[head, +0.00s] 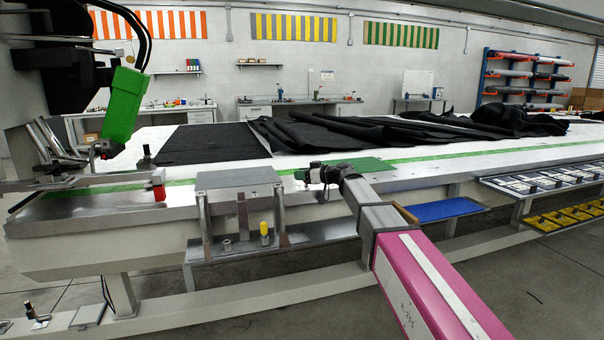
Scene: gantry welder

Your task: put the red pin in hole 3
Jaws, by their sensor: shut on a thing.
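My gripper (308,175) is small in the head view, at the end of my pink arm, over the front edge of the long white table. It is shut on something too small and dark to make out. I cannot make out a red pin in it. A small red block-like piece (158,186) shows at the left, by the table's front edge under the gantry head; I cannot tell whether it is the pin. A yellow pin-like piece (264,233) stands upright on the low shelf, beside a short grey metal piece (227,245). No numbered holes can be made out.
A grey raised stand (238,178) is left of my gripper. A green plate (362,165) lies behind it. Black cloth (350,132) covers much of the table (440,171). A blue tray (446,209) is at right. The green gantry head (124,104) hangs at left.

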